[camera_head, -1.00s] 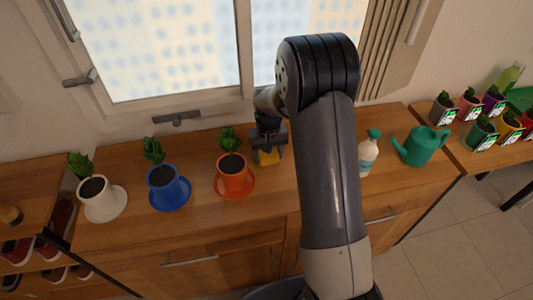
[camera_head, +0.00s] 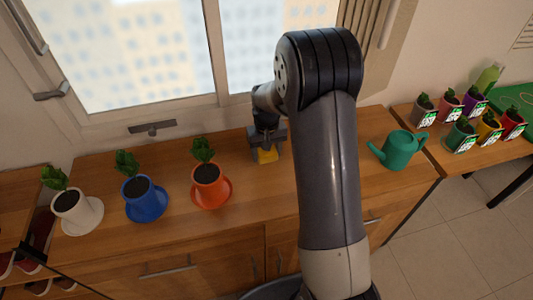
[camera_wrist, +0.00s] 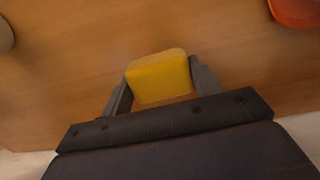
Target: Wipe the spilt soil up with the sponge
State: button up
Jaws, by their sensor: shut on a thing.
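My gripper (camera_head: 267,147) is shut on the yellow sponge (camera_head: 267,155), just right of the orange pot on the wooden cabinet top. In the wrist view the sponge (camera_wrist: 160,77) sits between the two fingers (camera_wrist: 160,88), with bare wood around it. I cannot tell whether the sponge touches the wood. No spilt soil shows on the visible wood; my arm hides part of the cabinet top. Dark soil shows inside the pots.
An orange pot (camera_head: 207,185), a blue pot (camera_head: 143,198) and a white pot (camera_head: 77,212) stand on saucers to the left. A green watering can (camera_head: 400,150) stands on the right. Small potted plants (camera_head: 462,137) stand on the side table. A window is behind.

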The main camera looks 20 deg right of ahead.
jog(key=shift+r+p, duration=1.55)
jog(key=shift+r, duration=1.05)
